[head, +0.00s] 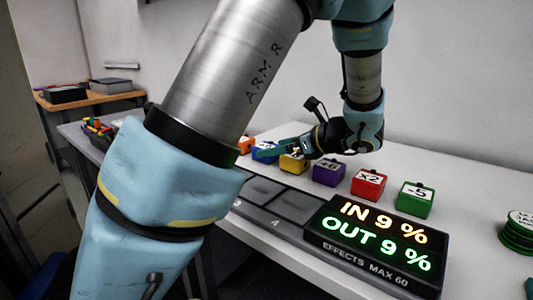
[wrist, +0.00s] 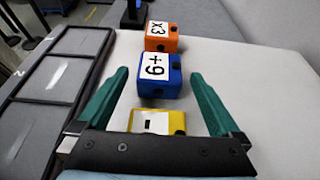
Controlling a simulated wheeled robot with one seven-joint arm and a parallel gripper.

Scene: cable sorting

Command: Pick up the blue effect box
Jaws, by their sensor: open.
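The blue effect box (wrist: 160,76), labelled +9, stands on the table between the orange and yellow boxes in the wrist view. It lies just beyond my open fingertips and is apart from them. In the head view the blue box (head: 266,152) is partly hidden by my gripper and its neighbours. My gripper (wrist: 159,78) is open with green fingers, and nothing is held between them. The yellow box (wrist: 158,121) sits nearer, between the fingers, partly hidden by the gripper's base. In the head view my gripper (head: 285,148) is above the row near the yellow box.
The orange x3 box (wrist: 161,37) stands just behind the blue one. Purple (head: 329,172), red (head: 368,184) and green (head: 415,199) boxes continue the row. A dark slotted tray (wrist: 58,70) runs along the left. A lit display (head: 375,242) stands in front.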

